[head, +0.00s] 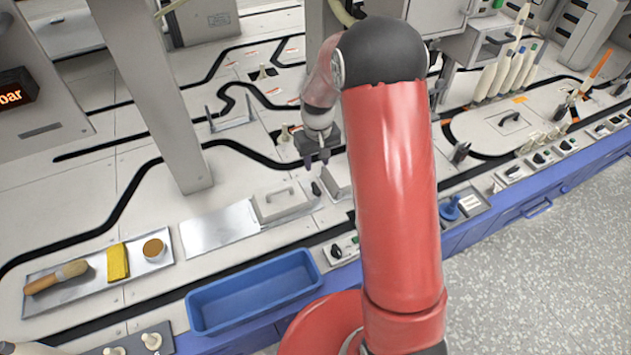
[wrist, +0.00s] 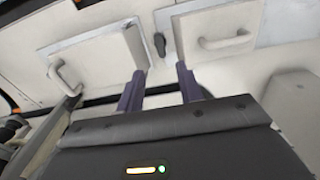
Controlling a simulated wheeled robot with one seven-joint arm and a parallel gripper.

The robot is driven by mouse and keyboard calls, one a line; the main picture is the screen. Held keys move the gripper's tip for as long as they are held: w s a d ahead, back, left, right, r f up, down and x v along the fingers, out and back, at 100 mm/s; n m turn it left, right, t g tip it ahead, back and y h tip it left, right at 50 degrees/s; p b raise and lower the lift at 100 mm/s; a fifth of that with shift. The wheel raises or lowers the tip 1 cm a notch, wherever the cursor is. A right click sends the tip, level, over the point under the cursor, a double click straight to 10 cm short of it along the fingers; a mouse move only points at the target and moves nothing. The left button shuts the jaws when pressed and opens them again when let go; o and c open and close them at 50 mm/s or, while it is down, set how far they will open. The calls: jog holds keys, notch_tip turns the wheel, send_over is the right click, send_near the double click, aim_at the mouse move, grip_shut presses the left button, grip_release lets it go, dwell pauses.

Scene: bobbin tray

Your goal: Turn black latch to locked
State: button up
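The black latch (head: 316,188) is a small dark knob between two pale cover plates with handles, the left plate (head: 280,203) and the right plate (head: 337,175), which my arm partly hides. In the wrist view the latch (wrist: 160,44) is a short dark lever standing roughly upright in the picture, in the gap between the plates. My gripper (head: 317,164) is above the worktop, just behind the latch in the head view. In the wrist view its two purple fingers (wrist: 161,76) are apart with nothing between them, and the latch shows beyond their tips, apart from them.
A blue bin (head: 206,315) sits at the front edge. A metal tray (head: 45,301) holds a brush, a yellow block and a round pot. A bare metal sheet (head: 215,228) lies left of the plates. A grey post (head: 165,100) stands behind on the left.

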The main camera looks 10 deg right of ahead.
aim_at(316, 187)
jog(key=f, duration=0.8)
jog(key=w+f, duration=0.1)
jog(key=f, duration=0.3)
jog(key=shift+r, duration=0.1)
grip_shut()
